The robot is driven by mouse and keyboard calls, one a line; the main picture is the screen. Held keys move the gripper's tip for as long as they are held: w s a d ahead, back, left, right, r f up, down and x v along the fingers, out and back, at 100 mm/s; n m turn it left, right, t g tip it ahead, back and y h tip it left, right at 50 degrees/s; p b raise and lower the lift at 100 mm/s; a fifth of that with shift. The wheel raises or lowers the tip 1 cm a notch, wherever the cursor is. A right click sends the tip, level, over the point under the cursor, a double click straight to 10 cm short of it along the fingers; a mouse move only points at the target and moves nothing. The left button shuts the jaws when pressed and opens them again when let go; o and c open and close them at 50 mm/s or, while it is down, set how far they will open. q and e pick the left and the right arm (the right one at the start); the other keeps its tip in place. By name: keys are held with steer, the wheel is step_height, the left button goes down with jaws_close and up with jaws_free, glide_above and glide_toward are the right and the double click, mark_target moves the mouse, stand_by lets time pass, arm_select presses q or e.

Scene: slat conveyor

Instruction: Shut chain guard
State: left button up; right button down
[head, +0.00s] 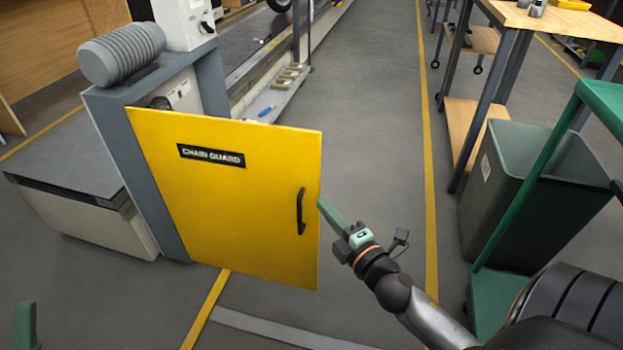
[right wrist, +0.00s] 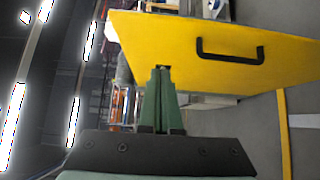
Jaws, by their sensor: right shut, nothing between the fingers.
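The chain guard (head: 240,200) is a yellow door panel with a black label and a black handle (head: 300,211) near its right edge. It stands swung out from the grey frame (head: 135,165) at its left side, so it is open. My right gripper (head: 321,203) is shut and empty, with its green fingertips at the panel's right edge. In the right wrist view the shut fingers (right wrist: 163,72) point at the yellow panel (right wrist: 185,45), beside the handle (right wrist: 230,52). I cannot tell whether they touch it. A green tip of my left gripper (head: 25,325) shows at the bottom left.
A grey-green bin (head: 540,190) and a green cart frame (head: 525,185) stand at the right. A wooden-topped workbench (head: 550,18) is behind them. A grey motor (head: 122,54) sits on the frame. The floor between panel and bin is clear.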

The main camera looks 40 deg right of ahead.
glide_toward(303, 165)
steer(key=w+a, duration=0.3)
steer(key=w, duration=0.1)
steer(key=shift+w+d+b, duration=0.35)
steer(key=shift+w+d, duration=0.15)
steer(key=shift+d, duration=0.3)
steer(key=shift+w+d+b, duration=0.3)
steer(key=shift+w+d, duration=0.2)
steer(key=shift+d, duration=0.35)
steer(key=shift+d, duration=0.1)
